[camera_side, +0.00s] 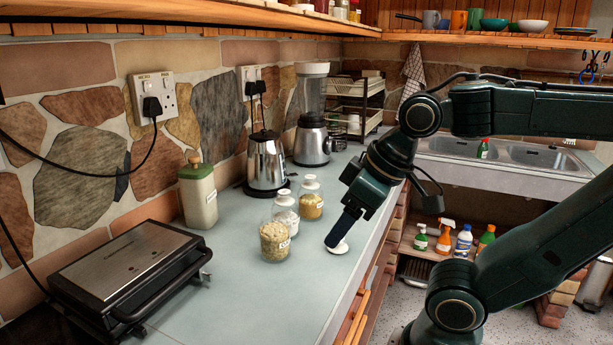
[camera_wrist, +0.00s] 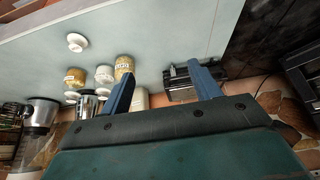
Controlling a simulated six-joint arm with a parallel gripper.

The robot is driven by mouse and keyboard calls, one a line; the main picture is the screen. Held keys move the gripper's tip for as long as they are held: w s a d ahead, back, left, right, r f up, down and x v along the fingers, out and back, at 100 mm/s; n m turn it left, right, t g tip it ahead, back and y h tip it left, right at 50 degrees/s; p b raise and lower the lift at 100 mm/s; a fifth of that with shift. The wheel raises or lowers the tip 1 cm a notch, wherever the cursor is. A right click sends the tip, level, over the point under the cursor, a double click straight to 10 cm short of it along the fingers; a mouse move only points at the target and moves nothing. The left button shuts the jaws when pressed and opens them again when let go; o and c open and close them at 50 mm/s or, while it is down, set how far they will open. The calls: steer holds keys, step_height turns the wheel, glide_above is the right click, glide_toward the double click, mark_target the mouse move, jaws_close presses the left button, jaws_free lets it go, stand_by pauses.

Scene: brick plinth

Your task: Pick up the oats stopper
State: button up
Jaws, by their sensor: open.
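The oats stopper (camera_side: 339,248) is a white disc-like lid with a knob, lying on the counter near its front edge. It also shows in the wrist view (camera_wrist: 77,42), at upper left, outside the span of the fingers. My gripper (camera_side: 335,238) is open and empty; in the side view its blue fingertips overlap the stopper and hide part of it. In the wrist view my gripper (camera_wrist: 161,68) has both fingers spread. An unstoppered glass jar of pale flakes (camera_side: 275,242) stands left of the stopper; in the wrist view it is near the left finger (camera_wrist: 123,66).
Two stoppered jars, one whitish (camera_side: 286,210) and one yellowish (camera_side: 311,200), stand behind the open jar. A kettle (camera_side: 266,165), a blender (camera_side: 312,140) and a cream bottle (camera_side: 198,195) line the wall. A grill (camera_side: 130,270) sits at left. The front counter strip is clear.

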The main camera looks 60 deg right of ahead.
steer(key=w+d+r+n+g, duration=0.1)
steer(key=w+d+r+n, duration=0.2)
steer(key=w, duration=0.5)
steer(key=n+g+y, duration=0.1)
steer(key=n+g, duration=0.2)
steer(key=n, duration=0.3)
glide_toward(285, 191)
steer(key=shift+w+a+f, duration=0.15)
steer(key=shift+a+f, duration=0.2)
steer(key=shift+a, duration=0.1)
steer(key=shift+d+f, duration=0.2)
steer(key=shift+d, duration=0.1)
steer(key=shift+w+a+f, duration=0.15)
steer(key=shift+f, duration=1.1)
steer(key=shift+w+a+f, duration=0.1)
steer(key=shift+w+f, duration=0.05)
steer(key=shift+f, duration=1.05)
steer(key=shift+w+a+f, duration=0.15)
steer(key=shift+f, duration=1.1)
steer(key=c, duration=1.1)
